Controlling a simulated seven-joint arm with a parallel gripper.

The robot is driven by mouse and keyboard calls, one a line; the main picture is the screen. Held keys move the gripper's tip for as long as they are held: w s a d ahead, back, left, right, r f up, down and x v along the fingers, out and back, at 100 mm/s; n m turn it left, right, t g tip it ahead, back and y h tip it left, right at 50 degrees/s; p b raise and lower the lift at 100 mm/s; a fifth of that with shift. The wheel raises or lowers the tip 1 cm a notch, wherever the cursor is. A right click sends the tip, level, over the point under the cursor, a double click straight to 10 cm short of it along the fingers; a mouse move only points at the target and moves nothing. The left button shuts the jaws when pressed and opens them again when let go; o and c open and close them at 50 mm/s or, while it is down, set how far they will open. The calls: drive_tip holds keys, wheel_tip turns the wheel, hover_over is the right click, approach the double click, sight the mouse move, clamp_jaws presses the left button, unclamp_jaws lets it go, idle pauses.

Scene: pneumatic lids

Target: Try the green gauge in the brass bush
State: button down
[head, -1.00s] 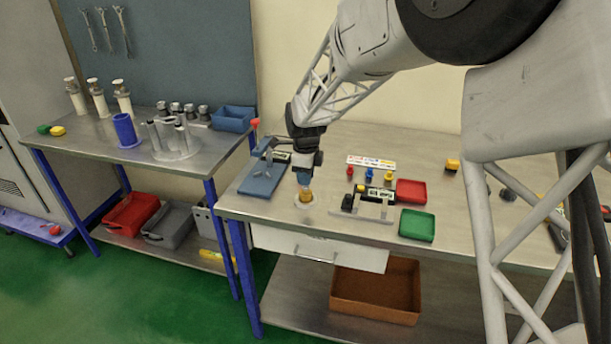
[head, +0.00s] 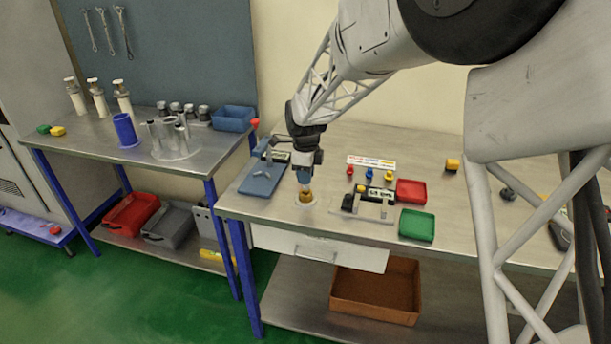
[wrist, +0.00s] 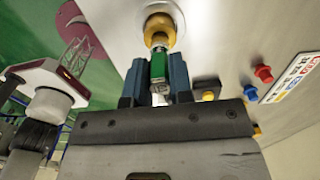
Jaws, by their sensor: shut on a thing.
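My gripper (wrist: 158,75) is shut on the green gauge (wrist: 158,66), whose green body shows between the blue fingers in the wrist view. The gauge's front end is at the mouth of the brass bush (wrist: 160,26); I cannot tell whether its tip is inside. In the head view my gripper (head: 304,182) points down directly above the brass bush (head: 306,197), which stands on a pale round base near the front left of the bench. The gauge is too small to make out there.
A blue fixture (head: 262,180) stands close left of my gripper.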

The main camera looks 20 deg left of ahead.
drive_tip(key=shift+r, duration=0.15)
idle(0.4)
drive_tip(key=shift+r, duration=2.4)
